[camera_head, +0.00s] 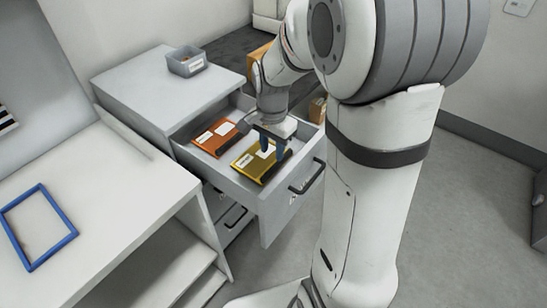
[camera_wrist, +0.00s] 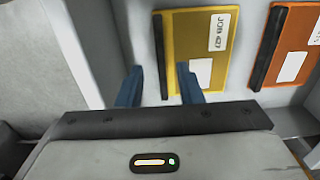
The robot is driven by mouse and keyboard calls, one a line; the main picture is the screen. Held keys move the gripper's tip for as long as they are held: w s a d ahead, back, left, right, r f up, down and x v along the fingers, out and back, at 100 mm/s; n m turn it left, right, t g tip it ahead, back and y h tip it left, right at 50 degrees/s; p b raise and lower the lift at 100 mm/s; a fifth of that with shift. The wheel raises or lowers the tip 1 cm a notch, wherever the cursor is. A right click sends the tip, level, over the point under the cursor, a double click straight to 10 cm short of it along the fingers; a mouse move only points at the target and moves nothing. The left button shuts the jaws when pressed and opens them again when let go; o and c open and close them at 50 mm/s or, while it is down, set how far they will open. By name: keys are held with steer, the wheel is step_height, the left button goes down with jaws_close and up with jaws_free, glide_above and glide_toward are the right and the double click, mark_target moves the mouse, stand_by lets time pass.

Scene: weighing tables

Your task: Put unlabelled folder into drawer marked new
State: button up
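A yellow folder (camera_head: 245,166) with a black spine lies flat in the open top drawer (camera_head: 274,218). In the wrist view the yellow folder (camera_wrist: 211,66) bears a white label with print, seemingly starting "JOB", and a second white patch. An orange folder (camera_head: 209,141) lies beside it, with white patches; it is cut off in the wrist view (camera_wrist: 288,50). My gripper (camera_head: 272,154) points down into the drawer at the yellow folder's spine side. Its blue fingers (camera_wrist: 158,88) are apart, one on each side of the black spine, with gaps showing. The drawer's front marking is unreadable.
A grey bin (camera_head: 187,61) stands on the cabinet top (camera_head: 140,84). Lower drawers (camera_head: 232,214) are below the open one. A blue frame (camera_head: 38,262) lies on the white table (camera_head: 105,205) at left. Boxes are partly hidden behind my arm.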

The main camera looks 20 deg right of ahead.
step_height(320, 180, up, 5)
steer(key=s+a+r+n+t, duration=0.1)
steer(key=s+r+n+t, duration=0.1)
steer(key=s+n, duration=0.8)
steer(key=s, duration=0.5)
steer(key=shift+r+n, duration=0.4)
step_height(320, 180, up, 2)
steer(key=shift+s+r+t+p, duration=0.15)
steer(key=shift+t+p, duration=0.15)
steer(key=shift+p, duration=0.9)
steer(key=shift+c, duration=0.4)
